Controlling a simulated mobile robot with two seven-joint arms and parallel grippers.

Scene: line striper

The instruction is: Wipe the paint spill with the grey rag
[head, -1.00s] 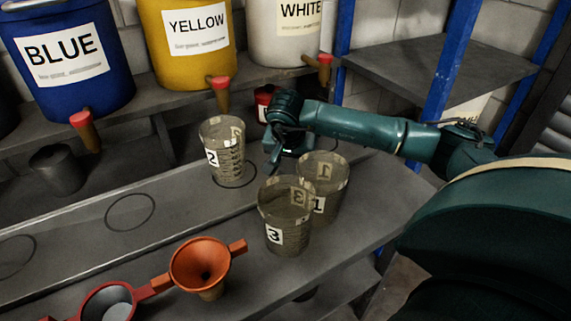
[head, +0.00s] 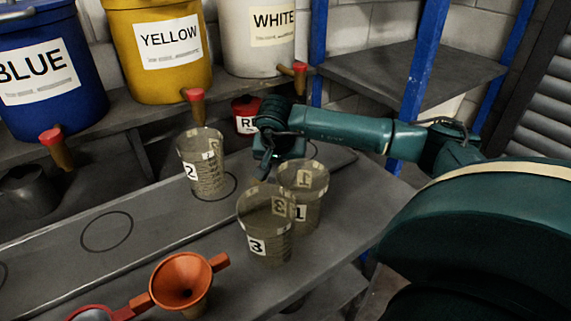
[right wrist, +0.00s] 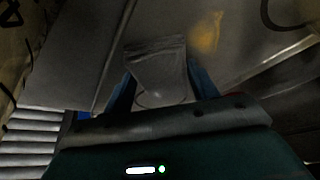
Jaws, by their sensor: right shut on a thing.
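My right gripper (head: 266,172) is behind the clear cups on the grey bench, between cup 2 (head: 206,178) and cup 1 (head: 308,180). In the right wrist view its blue fingers (right wrist: 163,88) are shut on the grey rag (right wrist: 158,66), which hangs between them close to the bench top. A dim yellow patch, apparently the paint spill (right wrist: 207,33), lies on the bench just beyond the rag and to its right. I cannot tell whether the rag touches the surface. The rag and spill are not distinguishable in the head view. My left gripper is out of view.
Cup 3 (head: 266,212) stands in front of cup 1, close to the gripper. A red can (head: 246,122) is behind it. Blue (head: 50,75), yellow (head: 160,45) and white (head: 257,35) buckets line the back shelf. An orange funnel (head: 181,278) is at the front.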

